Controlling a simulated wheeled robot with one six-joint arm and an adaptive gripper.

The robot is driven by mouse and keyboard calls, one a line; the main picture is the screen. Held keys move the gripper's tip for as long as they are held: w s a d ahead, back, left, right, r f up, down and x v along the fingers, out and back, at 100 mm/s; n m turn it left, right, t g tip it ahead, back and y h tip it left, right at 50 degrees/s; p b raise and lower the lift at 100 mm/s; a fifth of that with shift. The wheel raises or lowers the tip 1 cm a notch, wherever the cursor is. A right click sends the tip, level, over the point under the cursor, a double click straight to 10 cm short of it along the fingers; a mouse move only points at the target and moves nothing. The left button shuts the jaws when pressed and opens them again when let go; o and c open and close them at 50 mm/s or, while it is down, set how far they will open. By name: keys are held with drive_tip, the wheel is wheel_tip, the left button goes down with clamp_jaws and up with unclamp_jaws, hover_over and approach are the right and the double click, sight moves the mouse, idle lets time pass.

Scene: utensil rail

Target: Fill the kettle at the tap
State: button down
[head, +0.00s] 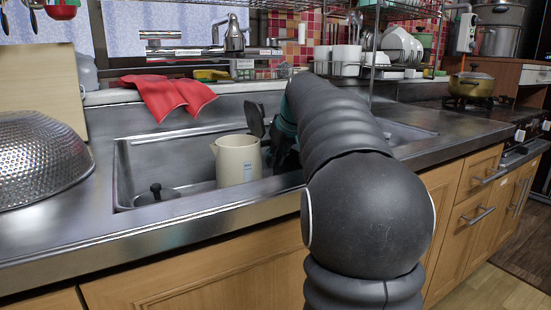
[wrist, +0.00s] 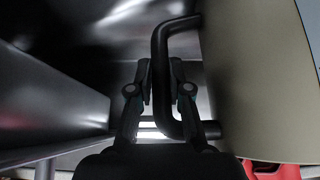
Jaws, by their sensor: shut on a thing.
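The cream kettle (head: 237,162) is upright in the sink basin in the head view, spout to the left. In the wrist view my gripper (wrist: 160,90) is shut on the black handle (wrist: 160,60), beside the kettle body (wrist: 245,80). The chrome tap (head: 235,40) is above and behind the kettle. I see no water running.
The steel sink (head: 125,165) has a black drain plug (head: 156,190) at its left. A red cloth (head: 168,97) hangs over the back ledge. A metal colander (head: 40,155) stands on the left counter. A dish rack (head: 340,68) is behind my arm.

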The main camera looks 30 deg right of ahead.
drive_tip(key=c, duration=1)
unclamp_jaws()
